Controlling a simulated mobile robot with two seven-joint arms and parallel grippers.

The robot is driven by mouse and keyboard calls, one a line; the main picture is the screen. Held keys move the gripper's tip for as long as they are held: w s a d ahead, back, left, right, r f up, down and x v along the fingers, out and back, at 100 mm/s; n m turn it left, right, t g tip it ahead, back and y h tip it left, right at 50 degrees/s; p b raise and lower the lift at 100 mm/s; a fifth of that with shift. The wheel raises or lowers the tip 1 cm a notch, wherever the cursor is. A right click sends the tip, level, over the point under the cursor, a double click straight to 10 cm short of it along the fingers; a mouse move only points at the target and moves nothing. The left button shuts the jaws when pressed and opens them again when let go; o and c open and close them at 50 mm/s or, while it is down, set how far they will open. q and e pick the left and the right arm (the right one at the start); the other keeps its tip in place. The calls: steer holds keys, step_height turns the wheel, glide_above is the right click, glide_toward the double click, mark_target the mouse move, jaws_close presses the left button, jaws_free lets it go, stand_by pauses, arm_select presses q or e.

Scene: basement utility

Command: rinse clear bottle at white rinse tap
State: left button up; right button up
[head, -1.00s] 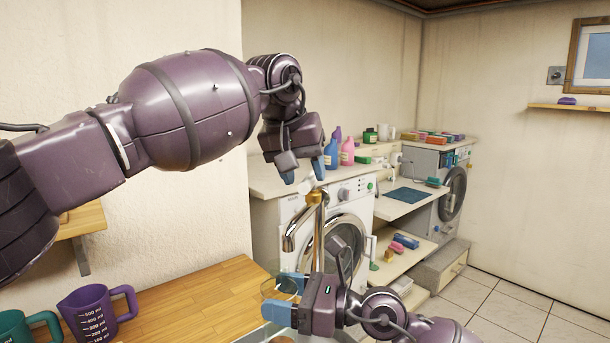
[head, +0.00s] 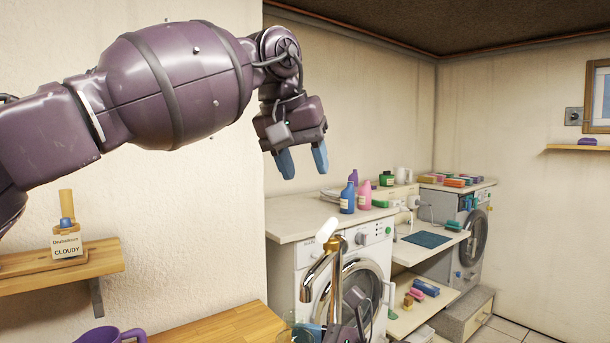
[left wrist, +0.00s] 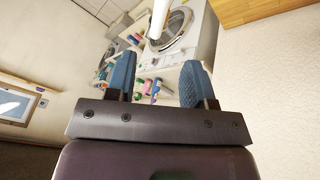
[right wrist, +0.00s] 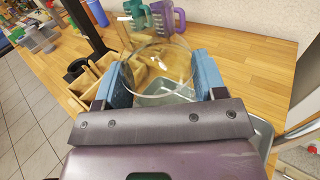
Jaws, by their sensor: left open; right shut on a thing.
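The clear bottle (right wrist: 160,72) is glassy and see-through, held between the blue fingers of my right gripper (right wrist: 163,82), which is shut on it. In the head view my right gripper is mostly cut off at the bottom edge, below the tap's spout. The rinse tap (head: 320,272) is brass-coloured with a curved spout and a white handle (head: 326,230) on top. My left gripper (head: 303,162) is open and empty, pointing down above and left of the handle. The white handle also shows beyond the open fingers in the left wrist view (left wrist: 158,20). No water shows.
A wooden counter (head: 225,328) lies at the bottom, with a purple jug (head: 105,335). A wall shelf (head: 100,258) at left holds a bottle labelled CLOUDY (head: 67,240). A washing machine (head: 365,275) stands behind the tap. A wooden caddy (right wrist: 95,85) is near the bottle.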

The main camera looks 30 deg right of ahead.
mark_target(328, 235)
arm_select(q)
steer(key=shift+c, duration=0.9)
steer(key=shift+w+a+f, duration=0.1)
steer(key=shift+w+f, duration=0.05)
steer(key=shift+f, duration=0.15)
steer(key=shift+c, duration=1.2)
steer(key=shift+n+g+h, duration=0.5)
steer(key=shift+g+h, duration=0.1)
steer(key=shift+g, duration=0.2)
steer(key=w+a+f, duration=0.2)
steer(key=a, duration=0.1)
steer(key=w+a+f, duration=0.2)
steer(key=w, duration=0.1)
steer(key=shift+w+a+f, duration=0.2)
steer(key=shift+a+f, duration=0.15)
steer(key=shift+a, duration=0.05)
jaws_close()
steer(key=s+d+f+m+g+h, duration=0.1)
steer(key=s+d+f+m+h, duration=0.1)
steer(key=d+f, duration=0.4)
steer(key=shift+s+d+m, duration=0.5)
steer(key=shift+s+d, duration=0.05)
steer(key=shift+s, duration=0.15)
